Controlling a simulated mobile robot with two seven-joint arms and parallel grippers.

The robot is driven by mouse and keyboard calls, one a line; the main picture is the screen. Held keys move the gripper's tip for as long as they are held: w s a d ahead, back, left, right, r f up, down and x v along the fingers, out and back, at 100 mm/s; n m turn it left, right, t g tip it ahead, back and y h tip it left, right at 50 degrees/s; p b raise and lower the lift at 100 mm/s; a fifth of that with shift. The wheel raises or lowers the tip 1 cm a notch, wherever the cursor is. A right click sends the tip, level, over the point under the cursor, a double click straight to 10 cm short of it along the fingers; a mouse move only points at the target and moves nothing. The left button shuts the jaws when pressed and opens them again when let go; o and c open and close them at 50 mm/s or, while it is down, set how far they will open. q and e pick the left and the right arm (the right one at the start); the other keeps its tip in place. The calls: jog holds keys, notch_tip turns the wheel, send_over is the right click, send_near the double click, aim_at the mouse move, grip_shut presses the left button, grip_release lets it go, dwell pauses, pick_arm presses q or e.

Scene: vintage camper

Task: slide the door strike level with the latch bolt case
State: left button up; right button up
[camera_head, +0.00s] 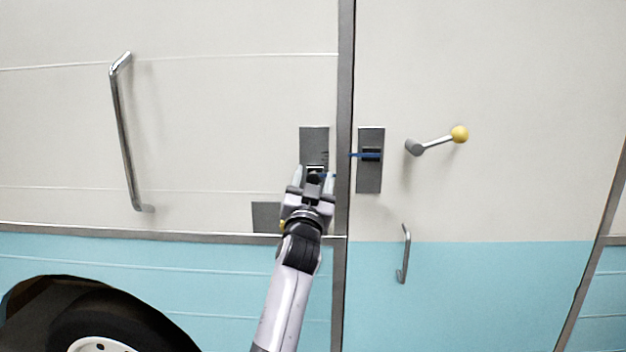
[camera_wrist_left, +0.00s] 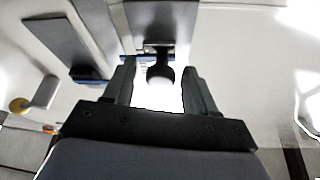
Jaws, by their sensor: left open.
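The latch bolt case (camera_head: 371,154) is a dark block on a grey plate on the door, with a blue mark pointing left. The door strike (camera_head: 314,168) is on a grey plate (camera_head: 314,138) left of the door seam, partly hidden by my gripper. A small blue mark beside the strike sits lower than the bolt case's mark. My left gripper (camera_head: 314,180) is open at the strike. In the left wrist view, a dark round knob (camera_wrist_left: 160,76) on the strike lies between the open fingers, with gaps on both sides. My right gripper is not in view.
A crank handle with a yellow knob (camera_head: 459,134) sticks out right of the bolt case. A small grab handle (camera_head: 405,254) is below it. A long grab bar (camera_head: 126,135) is at left. Another grey plate (camera_head: 266,216) lies left of my gripper. The wheel (camera_head: 95,325) is lower left.

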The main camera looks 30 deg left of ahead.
aim_at(315, 142)
pick_arm(q)
jog(key=shift+w, duration=0.1)
grip_shut()
notch_tip(315, 142, up, 5)
jog(key=p, duration=0.3)
jog(key=shift+a+f, duration=0.1)
jog(key=shift+r+p, duration=0.4)
jog(key=shift+r, duration=0.15)
grip_release()
jog(key=shift+a, duration=0.1)
jog(key=shift+f, duration=0.25)
